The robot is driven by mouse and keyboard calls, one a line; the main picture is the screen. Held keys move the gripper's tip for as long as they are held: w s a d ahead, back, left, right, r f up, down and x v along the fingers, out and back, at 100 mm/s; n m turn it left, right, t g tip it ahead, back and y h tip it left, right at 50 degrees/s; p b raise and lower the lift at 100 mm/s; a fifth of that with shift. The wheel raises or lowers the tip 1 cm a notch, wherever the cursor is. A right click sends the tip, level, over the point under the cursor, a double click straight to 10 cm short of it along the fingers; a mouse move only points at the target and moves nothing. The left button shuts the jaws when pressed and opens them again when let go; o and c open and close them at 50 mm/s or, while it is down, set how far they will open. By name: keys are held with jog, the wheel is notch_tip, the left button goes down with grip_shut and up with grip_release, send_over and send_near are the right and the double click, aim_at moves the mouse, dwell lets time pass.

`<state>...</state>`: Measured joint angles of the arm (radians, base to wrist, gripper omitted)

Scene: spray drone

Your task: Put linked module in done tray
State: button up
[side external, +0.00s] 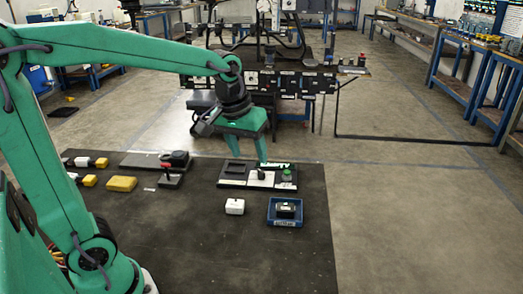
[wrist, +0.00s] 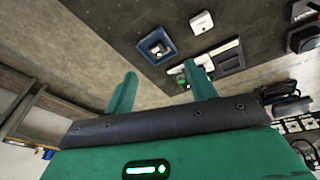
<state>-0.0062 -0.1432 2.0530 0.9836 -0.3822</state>
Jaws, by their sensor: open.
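A small blue tray (side external: 272,219) stands on the dark table, right of centre, with a label on its front that I cannot read for sure. My gripper (side external: 248,160) is open, fingers pointing down, above the back edge of the table near a black station board (side external: 232,183). It is behind the tray and clear of it. Nothing shows between the fingers (wrist: 163,82) in the wrist view.
A small white box (side external: 235,206) stands left of the tray. The station board carries a white plate (side external: 261,180) and a green-topped part (side external: 287,176). A yellow block (side external: 121,184) and several tools lie at the left. The front right of the table is bare.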

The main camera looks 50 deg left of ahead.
jog(key=s+m+t, duration=0.2)
jog(key=s+m, duration=0.2)
jog(key=s, duration=0.9)
jog(key=shift+s+t, duration=0.3)
jog(key=shift+t, duration=0.1)
jog(key=shift+d, duration=0.1)
jog(key=shift+c, duration=0.2)
dwell(0.3)
